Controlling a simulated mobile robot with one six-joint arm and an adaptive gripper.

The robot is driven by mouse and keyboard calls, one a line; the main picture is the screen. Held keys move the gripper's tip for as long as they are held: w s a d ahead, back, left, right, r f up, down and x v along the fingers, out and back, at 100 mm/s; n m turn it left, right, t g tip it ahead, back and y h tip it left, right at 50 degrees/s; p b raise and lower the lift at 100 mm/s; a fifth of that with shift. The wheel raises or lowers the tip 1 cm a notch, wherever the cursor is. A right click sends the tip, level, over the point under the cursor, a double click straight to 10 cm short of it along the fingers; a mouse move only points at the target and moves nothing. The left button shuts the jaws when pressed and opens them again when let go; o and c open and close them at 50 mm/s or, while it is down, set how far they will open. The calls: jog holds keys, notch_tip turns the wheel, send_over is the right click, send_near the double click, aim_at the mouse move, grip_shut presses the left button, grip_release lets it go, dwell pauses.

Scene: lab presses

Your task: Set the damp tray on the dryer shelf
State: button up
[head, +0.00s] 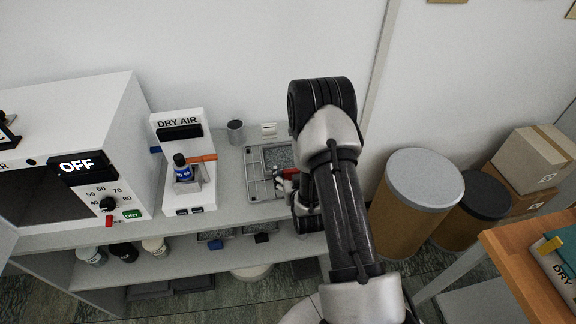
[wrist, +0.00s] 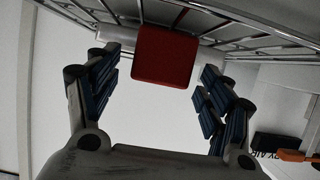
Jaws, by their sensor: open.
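The grey tray (head: 253,178) lies on the bench top right of the dry air unit, with a dark speckled area in it. Its red handle (head: 289,173) faces my gripper (head: 293,185). In the wrist view the red handle (wrist: 165,56) lies between the fingertips, below a wire frame (wrist: 240,22). My gripper (wrist: 165,80) is open, with a gap between each finger and the handle. My arm hides part of the tray's right side. The dryer (head: 80,125) stands at the left, reading OFF, with a dark opening (head: 45,195). Its shelf cannot be made out.
The dry air unit (head: 183,135) with a blue bottle (head: 181,166) stands between dryer and tray. A grey cylinder (head: 236,132) is behind. Jars (head: 155,246) sit on the lower shelf. Drums (head: 415,200), boxes (head: 535,155) and a wooden table (head: 525,255) are at the right.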

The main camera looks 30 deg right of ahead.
jog(key=shift+x, duration=1.15)
jog(key=c, duration=1.4)
jog(key=shift+r, duration=0.1)
